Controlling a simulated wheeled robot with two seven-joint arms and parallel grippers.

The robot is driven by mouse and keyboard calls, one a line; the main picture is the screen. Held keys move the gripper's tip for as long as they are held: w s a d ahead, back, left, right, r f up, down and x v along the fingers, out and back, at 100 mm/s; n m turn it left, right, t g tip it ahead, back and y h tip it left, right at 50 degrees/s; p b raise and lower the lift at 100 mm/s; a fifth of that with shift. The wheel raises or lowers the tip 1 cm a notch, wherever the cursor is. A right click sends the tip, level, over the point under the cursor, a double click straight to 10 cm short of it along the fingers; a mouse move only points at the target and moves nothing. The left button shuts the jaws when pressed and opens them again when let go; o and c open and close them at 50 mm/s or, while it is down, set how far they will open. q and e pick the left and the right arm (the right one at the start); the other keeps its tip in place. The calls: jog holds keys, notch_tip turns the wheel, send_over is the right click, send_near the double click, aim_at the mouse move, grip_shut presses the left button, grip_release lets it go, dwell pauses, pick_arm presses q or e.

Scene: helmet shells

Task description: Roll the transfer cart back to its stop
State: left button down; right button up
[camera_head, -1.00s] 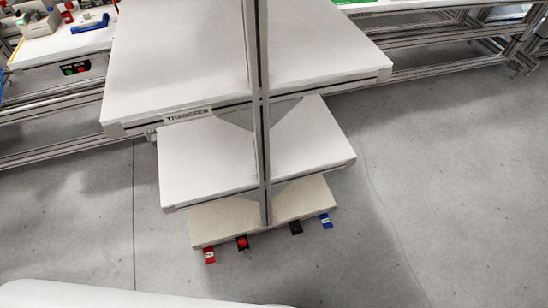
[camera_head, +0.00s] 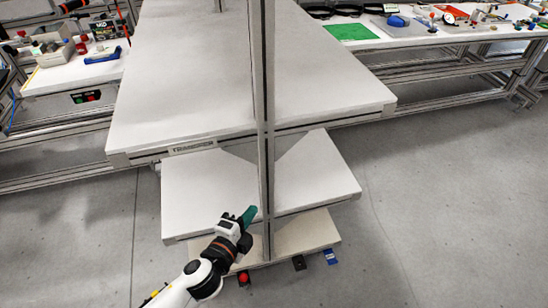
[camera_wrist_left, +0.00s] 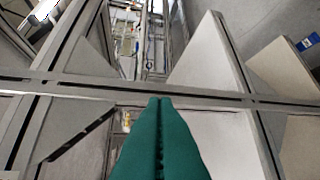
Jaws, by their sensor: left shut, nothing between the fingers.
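The transfer cart (camera_head: 190,90) stands in front of me in the head view. It has a wide white top, a "TRANSFER" label on its front edge, lower shelves and a tall grey upright post (camera_head: 267,110). My left gripper (camera_head: 251,211) is shut and empty, its teal fingers pointing at the post just above the lowest shelf. In the left wrist view the fingers (camera_wrist_left: 160,101) end near a grey cart rail (camera_wrist_left: 210,97); I cannot tell if they touch it. My right gripper is not in view. I cannot make out the cart's stop.
Red (camera_head: 243,278), black (camera_head: 299,262) and blue (camera_head: 330,257) tabs stick out under the cart's base. A bench with a blue tool (camera_head: 103,55) stands at the left. Another bench with a green mat (camera_head: 350,32) stands behind at the right. The floor on the right is clear.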

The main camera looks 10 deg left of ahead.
pick_arm(q)
notch_tip(320, 180, up, 9)
jog(key=s+d+m+t+h, duration=0.2)
jog(key=d, duration=0.1)
jog(key=p, duration=0.2)
send_near(282, 147)
jog(key=w+d, duration=0.2)
jog(key=d, duration=0.2)
jog(key=shift+w+a+r, duration=0.15)
jog(key=shift+w+a, duration=0.3)
jog(key=shift+w, duration=0.4)
jog(key=shift+w+a+r, duration=0.1)
jog(key=shift+w+a, duration=0.3)
jog(key=shift+w, duration=0.45)
jog(key=shift+m, duration=0.3)
